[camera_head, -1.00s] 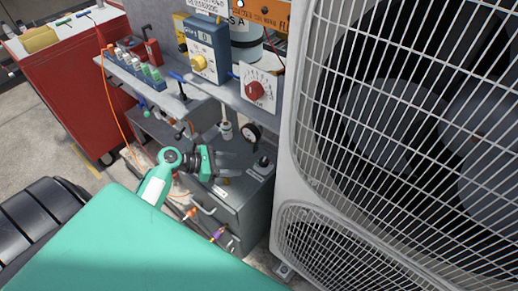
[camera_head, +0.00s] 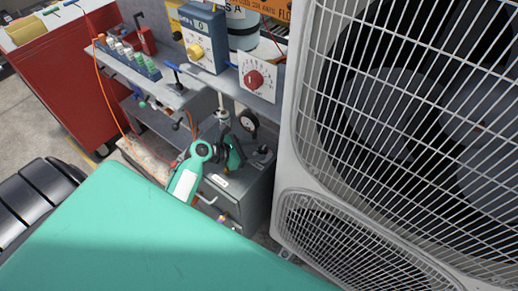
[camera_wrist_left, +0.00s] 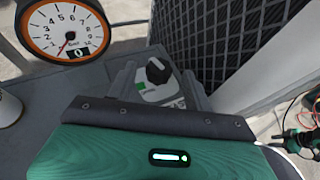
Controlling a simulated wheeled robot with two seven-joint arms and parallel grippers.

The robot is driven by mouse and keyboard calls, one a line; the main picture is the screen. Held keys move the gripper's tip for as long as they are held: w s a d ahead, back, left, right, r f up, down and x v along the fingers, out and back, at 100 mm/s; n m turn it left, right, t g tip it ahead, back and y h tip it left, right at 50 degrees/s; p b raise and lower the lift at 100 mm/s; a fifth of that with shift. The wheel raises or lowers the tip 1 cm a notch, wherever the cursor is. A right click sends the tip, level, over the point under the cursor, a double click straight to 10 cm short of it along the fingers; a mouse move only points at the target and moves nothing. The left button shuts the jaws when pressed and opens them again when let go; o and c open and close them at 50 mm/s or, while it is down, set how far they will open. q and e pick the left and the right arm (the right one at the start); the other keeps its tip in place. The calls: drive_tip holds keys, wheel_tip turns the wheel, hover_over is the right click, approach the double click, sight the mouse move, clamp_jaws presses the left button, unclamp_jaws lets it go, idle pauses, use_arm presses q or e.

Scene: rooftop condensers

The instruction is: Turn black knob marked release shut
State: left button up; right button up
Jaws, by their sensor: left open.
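The black knob (camera_head: 263,150) stands on top of the grey cabinet (camera_head: 250,195). In the left wrist view the knob (camera_wrist_left: 157,71) has a white mark on top and sits on a pale plate with a green patch. No word on the plate is readable. My left gripper (camera_head: 242,155) is just left of the knob in the head view, its fingers mostly hidden by its own body. In the left wrist view its open grey fingers (camera_wrist_left: 161,82) show on either side of the knob. I cannot tell whether they touch it. My right gripper is in neither view.
A round gauge (camera_wrist_left: 62,28) with an orange rim stands left of the knob. The large condenser unit (camera_head: 285,180) rises close on the right. A red cabinet (camera_head: 65,85) is at the left.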

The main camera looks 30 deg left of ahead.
use_arm(q)
drive_tip(key=shift+x, duration=1.05)
